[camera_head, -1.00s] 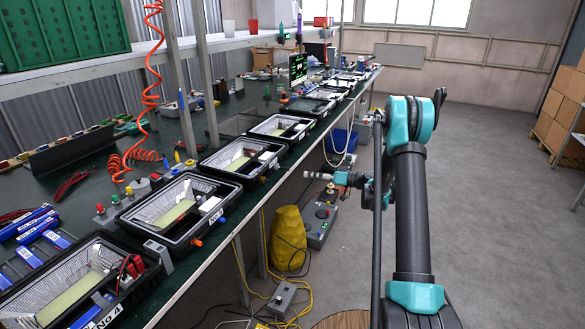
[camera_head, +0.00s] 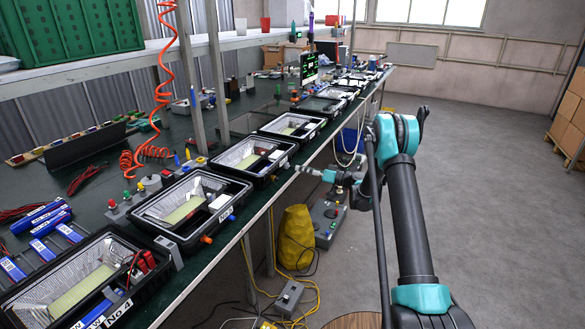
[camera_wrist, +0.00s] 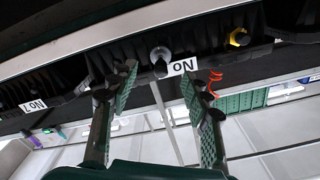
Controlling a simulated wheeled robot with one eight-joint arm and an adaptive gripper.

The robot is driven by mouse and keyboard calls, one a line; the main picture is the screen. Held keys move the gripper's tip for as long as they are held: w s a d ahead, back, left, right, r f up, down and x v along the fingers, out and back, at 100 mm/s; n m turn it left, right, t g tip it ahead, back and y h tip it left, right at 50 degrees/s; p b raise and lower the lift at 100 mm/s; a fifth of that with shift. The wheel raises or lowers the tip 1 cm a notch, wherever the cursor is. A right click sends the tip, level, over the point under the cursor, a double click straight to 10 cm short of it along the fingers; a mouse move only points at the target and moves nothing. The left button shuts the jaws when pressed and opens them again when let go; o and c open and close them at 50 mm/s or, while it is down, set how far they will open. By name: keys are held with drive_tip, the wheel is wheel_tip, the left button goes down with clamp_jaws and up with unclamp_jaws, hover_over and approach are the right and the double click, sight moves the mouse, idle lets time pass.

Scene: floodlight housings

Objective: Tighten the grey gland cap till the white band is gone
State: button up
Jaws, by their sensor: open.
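In the wrist view a grey gland cap (camera_wrist: 160,54) sticks out from the side of a black floodlight housing, beside a white label with black letters. I cannot make out the white band at this size. My gripper (camera_wrist: 162,78) is open, its two green-padded fingers spread on either side of the cap's line, with the cap beyond the tips and apart from them. In the head view my gripper (camera_head: 300,169) is beside the bench's front edge, close to a floodlight housing (camera_head: 250,158); the grey cap is too small to tell there.
A yellow gland (camera_wrist: 240,38) sits to the right of the grey cap in the wrist view. Several housings line the bench's edge; a nearer one has an orange gland (camera_head: 207,239). A yellow sack (camera_head: 295,238) and cables lie below. The floor to the right is open.

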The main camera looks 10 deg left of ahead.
sight(285, 165)
drive_tip(key=x, duration=0.6)
clamp_jaws()
idle(0.3)
